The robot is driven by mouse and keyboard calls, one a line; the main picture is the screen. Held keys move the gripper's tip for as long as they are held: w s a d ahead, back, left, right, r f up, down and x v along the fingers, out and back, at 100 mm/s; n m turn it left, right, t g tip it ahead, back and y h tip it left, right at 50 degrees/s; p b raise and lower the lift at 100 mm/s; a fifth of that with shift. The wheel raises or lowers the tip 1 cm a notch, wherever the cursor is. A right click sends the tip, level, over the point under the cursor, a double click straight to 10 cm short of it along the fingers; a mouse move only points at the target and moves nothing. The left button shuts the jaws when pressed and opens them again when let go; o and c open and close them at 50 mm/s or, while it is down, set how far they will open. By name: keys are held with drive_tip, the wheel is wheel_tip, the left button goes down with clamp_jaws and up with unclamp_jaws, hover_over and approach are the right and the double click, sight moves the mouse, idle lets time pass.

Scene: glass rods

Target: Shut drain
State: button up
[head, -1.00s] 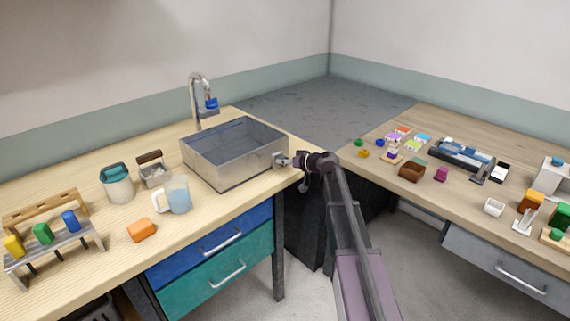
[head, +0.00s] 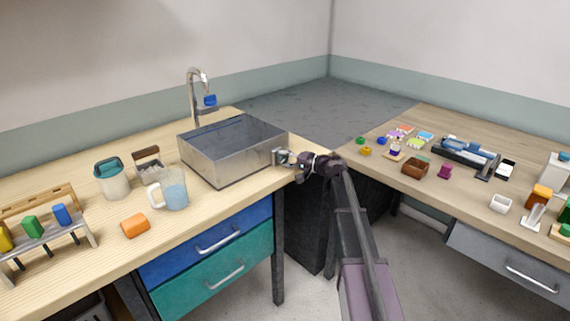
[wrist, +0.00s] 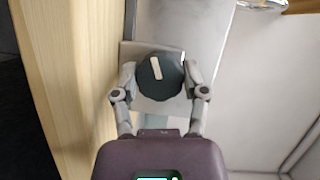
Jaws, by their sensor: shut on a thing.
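The metal sink (head: 222,168) stands at the right end of the left wooden counter. The drain knob, dark and round with a white bar mark, shows in the wrist view (wrist: 152,84); it sits on a square metal plate (wrist: 150,48) on the sink's right side. The white bar is tilted slightly from the picture's upright. My gripper (wrist: 158,84) has one finger on each side of the knob and is shut on it. In the head view my gripper (head: 290,160) reaches the sink's right end and covers most of the knob.
A faucet (head: 197,92) with a blue handle rises behind the sink. A mug (head: 174,190) of bluish liquid, a lidded jar (head: 113,181) and an orange block (head: 135,225) stand to the left. The right table (head: 440,205) holds many small items.

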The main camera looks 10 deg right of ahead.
drive_tip(key=shift+m+t+y+b, duration=0.5)
drive_tip(key=shift+m+y+b, duration=0.5)
drive_tip(key=shift+m, duration=1)
drive_tip(key=shift+w, duration=0.1)
drive_tip(key=o, duration=1.2)
drive_tip(key=shift+a, duration=0.1)
drive_tip(key=shift+c, duration=0.2)
drive_tip(key=shift+r+h, duration=0.1)
drive_tip(key=shift+h, duration=0.2)
